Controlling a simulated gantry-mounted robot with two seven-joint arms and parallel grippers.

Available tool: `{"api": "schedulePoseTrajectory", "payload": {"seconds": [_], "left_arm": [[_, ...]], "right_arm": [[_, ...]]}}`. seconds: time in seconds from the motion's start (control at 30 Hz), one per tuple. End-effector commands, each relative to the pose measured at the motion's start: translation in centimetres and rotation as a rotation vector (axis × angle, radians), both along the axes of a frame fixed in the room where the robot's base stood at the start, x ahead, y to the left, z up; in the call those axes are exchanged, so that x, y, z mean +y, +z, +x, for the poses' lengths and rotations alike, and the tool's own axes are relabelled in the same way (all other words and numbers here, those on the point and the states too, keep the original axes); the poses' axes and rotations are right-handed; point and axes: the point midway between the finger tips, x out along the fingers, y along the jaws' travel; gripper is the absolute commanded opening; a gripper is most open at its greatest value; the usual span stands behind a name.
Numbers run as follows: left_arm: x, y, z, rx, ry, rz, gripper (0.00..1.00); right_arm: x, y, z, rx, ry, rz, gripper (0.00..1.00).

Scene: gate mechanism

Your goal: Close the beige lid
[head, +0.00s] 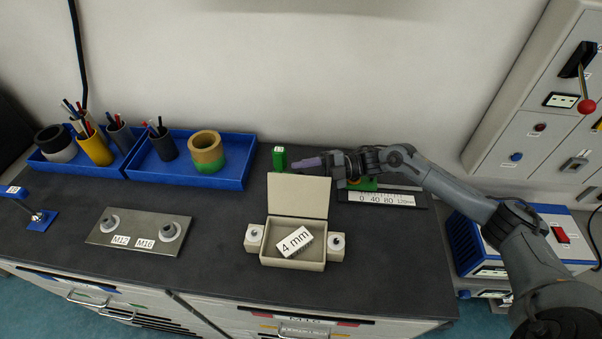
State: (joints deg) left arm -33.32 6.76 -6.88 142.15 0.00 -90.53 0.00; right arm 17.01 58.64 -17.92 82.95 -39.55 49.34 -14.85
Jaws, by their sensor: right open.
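The beige lid (299,196) stands upright, open at the back edge of a small beige box (292,262) on the dark bench. A white label reading "4 mm" (295,241) lies in the box's opening. My right gripper (308,163) is behind the lid, near its top edge, and points left. It is open, and I see nothing held in it. Whether it touches the lid I cannot tell. My left gripper is not in view.
A green block (279,158) stands just left of my right gripper. A ruler-like scale (388,198) lies under my right forearm. A metal plate (139,232) and blue trays (190,171) are on the left.

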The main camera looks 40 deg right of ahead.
Motion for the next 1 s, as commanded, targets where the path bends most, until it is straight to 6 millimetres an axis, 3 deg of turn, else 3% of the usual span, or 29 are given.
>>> {"api": "schedulePoseTrajectory", "payload": {"seconds": [0.47,0.77,1.0], "left_arm": [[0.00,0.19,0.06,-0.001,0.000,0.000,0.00],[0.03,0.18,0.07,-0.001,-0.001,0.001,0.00],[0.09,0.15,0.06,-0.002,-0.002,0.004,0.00]], "right_arm": [[0.87,-0.01,0.44,0.000,0.001,-0.001,0.49],[0.85,-0.01,0.43,0.000,0.001,-0.001,0.03],[0.84,-0.01,0.42,0.000,0.001,-0.001,0.00]]}}
